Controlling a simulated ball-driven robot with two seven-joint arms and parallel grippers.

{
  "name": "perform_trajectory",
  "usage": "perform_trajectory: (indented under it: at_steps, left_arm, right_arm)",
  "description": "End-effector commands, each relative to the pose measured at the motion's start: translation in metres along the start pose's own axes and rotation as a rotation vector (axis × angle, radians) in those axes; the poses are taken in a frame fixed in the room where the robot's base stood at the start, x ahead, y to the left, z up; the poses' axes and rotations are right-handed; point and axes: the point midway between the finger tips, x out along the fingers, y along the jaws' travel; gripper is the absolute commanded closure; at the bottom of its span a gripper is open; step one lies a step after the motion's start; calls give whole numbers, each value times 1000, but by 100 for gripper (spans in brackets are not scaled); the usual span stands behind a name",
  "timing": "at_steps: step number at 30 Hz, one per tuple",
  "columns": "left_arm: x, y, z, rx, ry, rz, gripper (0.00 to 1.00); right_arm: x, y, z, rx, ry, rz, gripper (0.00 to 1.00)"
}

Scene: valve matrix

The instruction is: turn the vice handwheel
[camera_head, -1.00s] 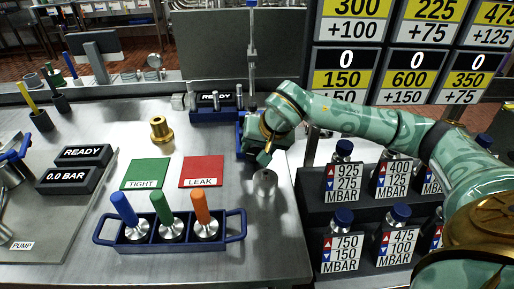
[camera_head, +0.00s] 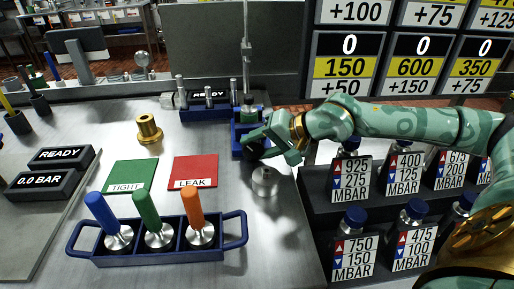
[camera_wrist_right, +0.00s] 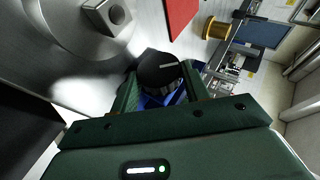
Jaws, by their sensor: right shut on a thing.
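The blue vice (camera_head: 238,139) stands near the right edge of the steel table. Its black round handwheel (camera_wrist_right: 160,68), with a pale line on its face, shows in the right wrist view between the two green fingers. My right gripper (camera_wrist_right: 160,88) is shut on the handwheel. In the head view my right gripper (camera_head: 262,150) sits at the front right of the vice and hides most of the handwheel. My left gripper is not in view.
A small steel cylinder (camera_head: 265,182) stands just in front of my right gripper. A blue rack (camera_head: 150,255) holds blue, green and orange handled tools. A green TIGHT mat (camera_head: 130,174), a red LEAK mat (camera_head: 194,171) and a brass fitting (camera_head: 149,130) lie to the left. Labelled bottles stand at right.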

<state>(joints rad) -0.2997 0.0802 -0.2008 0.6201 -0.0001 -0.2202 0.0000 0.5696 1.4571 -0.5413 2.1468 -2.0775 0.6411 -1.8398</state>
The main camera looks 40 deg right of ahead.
Motion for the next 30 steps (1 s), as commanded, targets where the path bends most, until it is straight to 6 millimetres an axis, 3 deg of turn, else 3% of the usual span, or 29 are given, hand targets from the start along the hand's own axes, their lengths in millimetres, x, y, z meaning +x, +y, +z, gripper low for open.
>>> perform_trajectory:
  at_steps: [15,16,18,30]
  left_arm:
    - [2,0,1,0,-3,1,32]
    - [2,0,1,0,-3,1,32]
    - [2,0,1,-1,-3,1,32]
    - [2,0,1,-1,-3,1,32]
  right_arm:
    - [0,1,0,11,1,-24,77]
    - [0,1,0,10,1,-24,51]
    - [0,1,0,10,1,-24,32]
    - [0,2,0,12,-1,-20,32]
